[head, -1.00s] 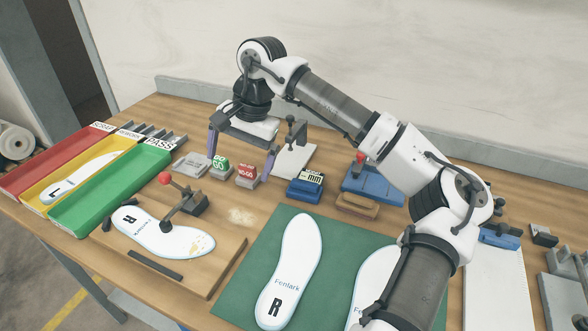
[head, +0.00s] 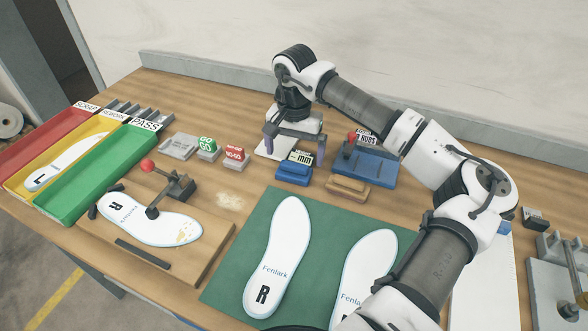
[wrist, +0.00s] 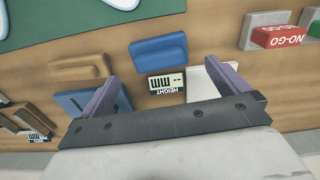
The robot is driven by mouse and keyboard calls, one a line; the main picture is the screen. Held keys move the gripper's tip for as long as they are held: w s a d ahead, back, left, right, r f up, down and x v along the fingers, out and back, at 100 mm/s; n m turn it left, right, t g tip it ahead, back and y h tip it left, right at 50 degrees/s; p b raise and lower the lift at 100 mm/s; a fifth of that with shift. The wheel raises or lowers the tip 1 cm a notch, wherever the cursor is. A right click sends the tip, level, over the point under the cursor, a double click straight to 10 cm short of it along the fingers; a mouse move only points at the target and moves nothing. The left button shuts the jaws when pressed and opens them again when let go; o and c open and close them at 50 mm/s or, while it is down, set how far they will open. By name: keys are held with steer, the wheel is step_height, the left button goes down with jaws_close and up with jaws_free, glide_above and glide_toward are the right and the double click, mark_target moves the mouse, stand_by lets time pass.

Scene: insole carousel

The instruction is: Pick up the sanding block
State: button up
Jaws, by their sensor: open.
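The sanding block, which I take to be the tan-brown block (head: 347,187), lies on the table just behind the green mat, right of the blue height gauge (head: 293,174). It also shows at the left in the wrist view (wrist: 78,68). My gripper (head: 295,148) is open and empty, its two purple fingers pointing down. It is over the height gauge's area, left of and behind the sanding block. In the wrist view, the gap between the fingers (wrist: 160,74) faces the height gauge, and the sanding block lies outside the left finger.
A blue stand with a red knob (head: 368,165) is behind the sanding block. GO (head: 207,149) and NO-GO (head: 235,158) blocks stand to the left. White insoles (head: 278,255) lie on the green mat (head: 236,282) in front. Red, yellow and green trays (head: 105,180) are at far left.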

mark_target(294, 164)
steer(key=f, duration=0.1)
steer(key=f+p, duration=0.1)
steer(key=f, duration=0.1)
steer(key=f+p, duration=0.1)
steer(key=f, duration=0.1)
steer(key=shift+s+a, duration=0.1)
steer(key=shift+s, duration=0.15)
steer(key=shift+r, duration=0.1)
steer(key=c, duration=1.1)
